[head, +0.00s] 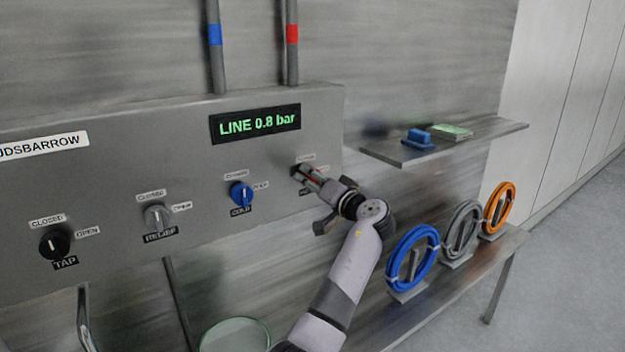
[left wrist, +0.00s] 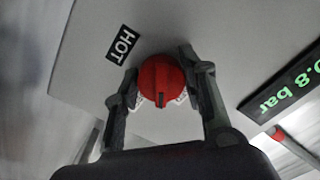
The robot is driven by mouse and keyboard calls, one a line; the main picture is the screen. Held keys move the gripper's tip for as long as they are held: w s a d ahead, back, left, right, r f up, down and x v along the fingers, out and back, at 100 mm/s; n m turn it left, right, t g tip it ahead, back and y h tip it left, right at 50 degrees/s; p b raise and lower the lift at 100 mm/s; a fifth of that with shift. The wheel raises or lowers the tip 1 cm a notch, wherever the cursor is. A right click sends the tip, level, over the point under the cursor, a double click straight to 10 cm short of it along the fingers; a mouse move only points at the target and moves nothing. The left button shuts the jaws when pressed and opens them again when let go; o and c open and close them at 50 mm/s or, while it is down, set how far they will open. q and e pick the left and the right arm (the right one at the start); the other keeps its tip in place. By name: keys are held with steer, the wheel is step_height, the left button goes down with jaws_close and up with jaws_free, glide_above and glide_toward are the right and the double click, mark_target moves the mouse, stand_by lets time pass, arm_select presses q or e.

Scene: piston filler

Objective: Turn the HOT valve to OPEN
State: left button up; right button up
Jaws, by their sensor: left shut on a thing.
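The red HOT valve knob (left wrist: 161,80) sits on the grey panel. In the left wrist view it lies between the two fingers of my left gripper (left wrist: 160,88), which is shut on it. A dark pointer mark shows on the knob's lower side in that view. The HOT label (left wrist: 123,45) is up and left of the knob there. In the head view my left gripper (head: 306,175) reaches the panel's right end and hides most of the knob and part of its labels. I cannot read the knob's setting surely. My right gripper is not in view.
Left of the HOT valve are the blue COLD knob (head: 240,194), grey RELIEF knob (head: 157,216) and black TAP knob (head: 54,242). The display (head: 256,124) reads LINE 0.8 bar. A shelf (head: 485,133) and several coiled hoses, including a blue one (head: 392,262), are at right.

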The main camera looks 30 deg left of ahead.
arm_select(q)
steer(key=shift+r+m+p, duration=0.15)
steer(key=shift+m+p, duration=0.65)
steer(key=shift+m, duration=0.85)
steer(key=shift+r+m+p, duration=0.15)
steer(key=shift+m+p, duration=0.65)
steer(key=shift+m, duration=0.85)
steer(key=o, duration=1.2)
steer(key=shift+f, duration=0.15)
steer(key=shift+c, duration=0.2)
